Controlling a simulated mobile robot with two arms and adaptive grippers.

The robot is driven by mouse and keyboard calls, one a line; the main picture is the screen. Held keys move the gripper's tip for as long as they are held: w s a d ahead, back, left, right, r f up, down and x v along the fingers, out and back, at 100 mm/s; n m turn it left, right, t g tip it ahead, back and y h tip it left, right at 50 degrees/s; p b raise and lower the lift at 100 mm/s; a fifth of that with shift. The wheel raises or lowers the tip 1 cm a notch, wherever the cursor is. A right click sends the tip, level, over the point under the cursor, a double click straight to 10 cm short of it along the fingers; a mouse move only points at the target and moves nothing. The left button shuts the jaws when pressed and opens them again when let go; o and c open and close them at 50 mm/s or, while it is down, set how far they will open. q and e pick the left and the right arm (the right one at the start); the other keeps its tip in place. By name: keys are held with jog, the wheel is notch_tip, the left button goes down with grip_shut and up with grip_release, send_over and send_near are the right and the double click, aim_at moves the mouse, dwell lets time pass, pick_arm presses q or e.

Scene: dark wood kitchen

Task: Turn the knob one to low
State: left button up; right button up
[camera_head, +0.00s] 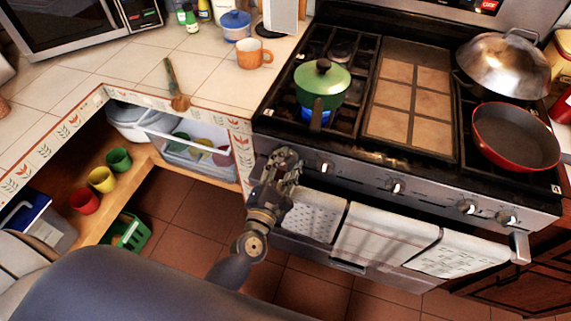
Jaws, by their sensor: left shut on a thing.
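The stove's front panel (360,178) carries a row of knobs. A knob (325,167) shows just right of my left gripper, and another knob (397,185) is farther right. My left gripper (287,163) is at the left end of the panel, shut on the leftmost knob, which its fingers hide. That knob's setting cannot be seen. A green lidded pot (322,82) sits on the front left burner, with blue flame glowing under it. My right gripper is not in view.
Towels (385,233) hang on the oven handle below the panel. A red pan (515,138) and a domed metal lid (502,65) are on the right burners. The counter (215,80) at left holds an orange mug (254,54) and a brush (176,88). Open shelves are below.

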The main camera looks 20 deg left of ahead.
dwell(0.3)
pick_arm(q)
jog(key=o, duration=1.1)
jog(key=shift+s, duration=0.1)
jog(key=s, duration=1.1)
jog(key=shift+s+a, duration=0.25)
jog(key=shift+s, duration=0.15)
